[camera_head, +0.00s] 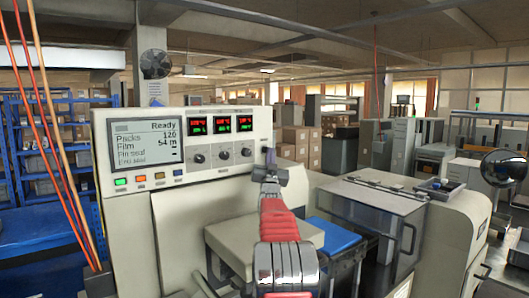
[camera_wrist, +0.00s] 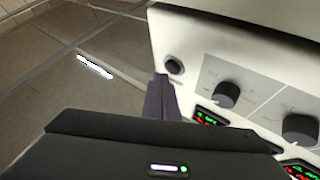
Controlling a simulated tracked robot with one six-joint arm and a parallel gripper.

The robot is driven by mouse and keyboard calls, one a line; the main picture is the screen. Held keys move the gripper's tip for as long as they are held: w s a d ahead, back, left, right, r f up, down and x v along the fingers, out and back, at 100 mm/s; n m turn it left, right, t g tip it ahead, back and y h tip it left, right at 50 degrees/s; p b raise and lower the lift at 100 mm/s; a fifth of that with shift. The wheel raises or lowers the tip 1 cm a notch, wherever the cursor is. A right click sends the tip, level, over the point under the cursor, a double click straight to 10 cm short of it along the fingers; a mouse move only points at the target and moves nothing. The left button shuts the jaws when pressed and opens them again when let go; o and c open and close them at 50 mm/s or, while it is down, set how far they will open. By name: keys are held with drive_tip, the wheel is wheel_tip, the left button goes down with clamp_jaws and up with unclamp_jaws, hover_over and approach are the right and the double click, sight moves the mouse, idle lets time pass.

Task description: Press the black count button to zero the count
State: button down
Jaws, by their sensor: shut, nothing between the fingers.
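A round black button (camera_wrist: 174,66) sits at the edge of the pale control panel (camera_wrist: 212,55) in the wrist view, beside a larger dark knob (camera_wrist: 223,94). No label on it is readable. My gripper (camera_wrist: 161,82) is shut and empty, its tips just beside the button in the picture; a small gap shows between them, and contact cannot be told. In the head view my gripper (camera_head: 269,156) is at the panel's right end and the button cannot be made out behind it. The screen (camera_head: 146,145) reads Ready, Packs 120, Film 54 m.
Three dark knobs (camera_head: 224,155) sit below three red and green displays (camera_head: 221,125). Several coloured buttons (camera_head: 140,178) line up under the screen. A clear-covered housing (camera_head: 370,205) and a blue block (camera_head: 333,236) are to the right of the panel.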

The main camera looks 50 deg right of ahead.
drive_tip(key=shift+w+d, duration=0.15)
drive_tip(key=shift+w, duration=0.6)
idle(0.9)
drive_tip(key=shift+s, duration=0.15)
drive_tip(key=shift+s+a, duration=0.2)
drive_tip(key=shift+s, duration=0.45)
drive_tip(key=shift+s, duration=0.1)
drive_tip(key=s, duration=0.2)
drive_tip(key=s+a, duration=0.1)
drive_tip(key=s, duration=0.1)
drive_tip(key=shift+s, duration=0.35)
idle(0.4)
drive_tip(key=shift+a, duration=0.1)
idle(0.7)
